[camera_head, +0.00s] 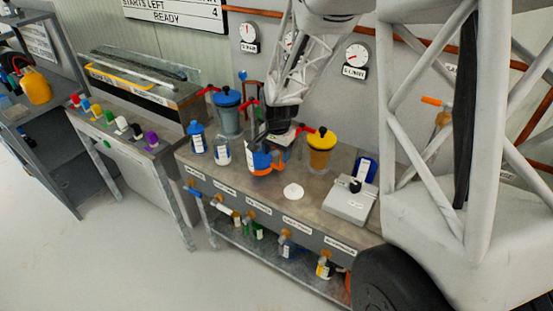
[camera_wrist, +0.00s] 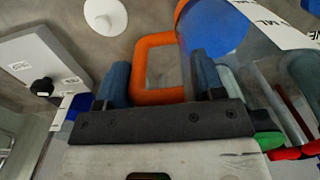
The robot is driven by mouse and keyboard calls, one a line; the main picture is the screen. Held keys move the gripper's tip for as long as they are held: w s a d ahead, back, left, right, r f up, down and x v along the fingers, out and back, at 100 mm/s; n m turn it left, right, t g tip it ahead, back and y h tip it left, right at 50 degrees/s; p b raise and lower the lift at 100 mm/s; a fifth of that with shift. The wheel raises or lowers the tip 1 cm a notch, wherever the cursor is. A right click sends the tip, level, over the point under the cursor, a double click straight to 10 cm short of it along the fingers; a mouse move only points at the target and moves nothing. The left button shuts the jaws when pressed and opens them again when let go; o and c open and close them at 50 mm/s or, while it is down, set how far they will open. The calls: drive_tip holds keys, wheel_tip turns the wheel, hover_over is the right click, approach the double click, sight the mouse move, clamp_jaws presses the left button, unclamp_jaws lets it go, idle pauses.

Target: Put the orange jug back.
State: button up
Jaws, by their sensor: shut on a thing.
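The jug with an orange handle (camera_head: 264,168) is at my gripper, over the middle of the workbench. In the wrist view its orange loop handle (camera_wrist: 153,41) lies between my gripper's blue-grey fingers (camera_wrist: 160,76), with the blue inside of the jug (camera_wrist: 214,38) beyond. My gripper (camera_head: 268,148) is shut on the handle. Part of the jug is hidden by the gripper and cut off by the wrist picture's edge. Whether its base touches the bench cannot be told.
A white disc (camera_head: 293,191) and a scale (camera_head: 349,201) lie to the right on the workbench (camera_head: 330,222). A yellow-lidded pump vessel (camera_head: 320,150), a blue-lidded one (camera_head: 228,112) and two bottles (camera_head: 197,139) stand close by.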

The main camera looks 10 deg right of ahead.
drive_tip(key=shift+f, duration=1.65)
drive_tip(key=o, duration=1.3)
wheel_tip(320, 180, up, 12)
drive_tip(key=shift+s+d+r, duration=0.15)
drive_tip(key=shift+s, duration=0.1)
